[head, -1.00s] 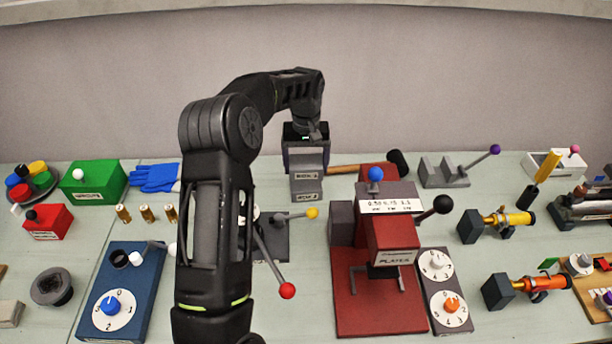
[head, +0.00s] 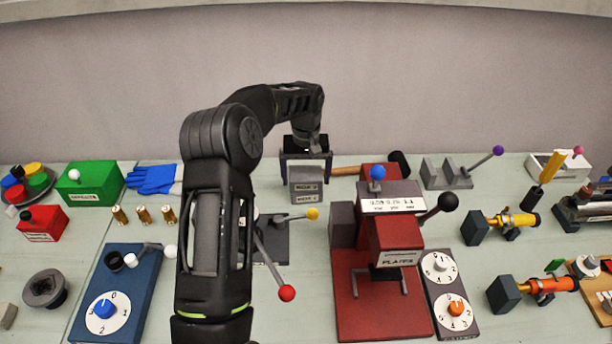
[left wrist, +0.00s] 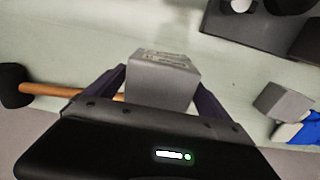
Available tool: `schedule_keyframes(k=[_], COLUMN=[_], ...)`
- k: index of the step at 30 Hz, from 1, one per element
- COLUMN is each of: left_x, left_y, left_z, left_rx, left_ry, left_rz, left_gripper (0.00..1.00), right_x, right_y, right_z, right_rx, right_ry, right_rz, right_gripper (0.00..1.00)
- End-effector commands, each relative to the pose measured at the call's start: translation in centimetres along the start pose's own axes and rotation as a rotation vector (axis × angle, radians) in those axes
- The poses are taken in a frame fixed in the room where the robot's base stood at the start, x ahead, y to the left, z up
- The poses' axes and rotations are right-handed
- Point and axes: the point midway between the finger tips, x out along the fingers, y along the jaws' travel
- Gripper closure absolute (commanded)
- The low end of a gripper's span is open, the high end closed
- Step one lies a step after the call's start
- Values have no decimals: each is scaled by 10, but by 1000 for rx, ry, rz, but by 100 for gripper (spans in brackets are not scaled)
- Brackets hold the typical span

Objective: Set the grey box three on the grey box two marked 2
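Two grey boxes stand in a stack at the back middle of the table, with box three (head: 306,175) on top and box two (head: 307,198) under it. Each has a small label on its front, too small to read surely. My left gripper (head: 306,165) is above the stack, its fingers spread on either side of the upper box with small gaps. In the left wrist view a grey box (left wrist: 160,85) sits between the two fingers; touching is hard to tell there. My right gripper is not in view.
A wooden-handled hammer (head: 345,171) lies right of the stack. The red press (head: 380,290) stands in front to the right, and a lever with a yellow knob (head: 312,214) stands close in front. Another grey block (left wrist: 283,101) lies near the blue gloves (head: 152,179).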

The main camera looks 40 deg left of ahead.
Motion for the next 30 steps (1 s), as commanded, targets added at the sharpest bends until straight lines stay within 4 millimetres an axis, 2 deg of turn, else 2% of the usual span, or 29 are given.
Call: schedule_keyframes(k=[3, 10, 14, 17, 24, 26, 30], left_x=[0, -2, -11, -25, -75, -80, -105], left_y=[0, 0, 0, 0, 0, 0, 0], left_z=[0, 0, 0, 0, 0, -1, -1], left_rx=[0, 0, 0, 0, 0, -1, 0], left_ry=[0, 0, 1, 1, 2, 4, 3], left_rz=[0, 0, 0, 0, 1, 1, 1], left_gripper=[0, 0, 0, 0, 0, 0, 0], right_x=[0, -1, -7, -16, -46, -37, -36], right_y=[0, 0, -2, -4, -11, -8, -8], right_z=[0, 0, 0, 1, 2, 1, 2], right_rx=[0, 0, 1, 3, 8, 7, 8], right_ry=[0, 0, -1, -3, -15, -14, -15], right_rz=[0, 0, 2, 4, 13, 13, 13], right_gripper=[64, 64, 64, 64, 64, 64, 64])
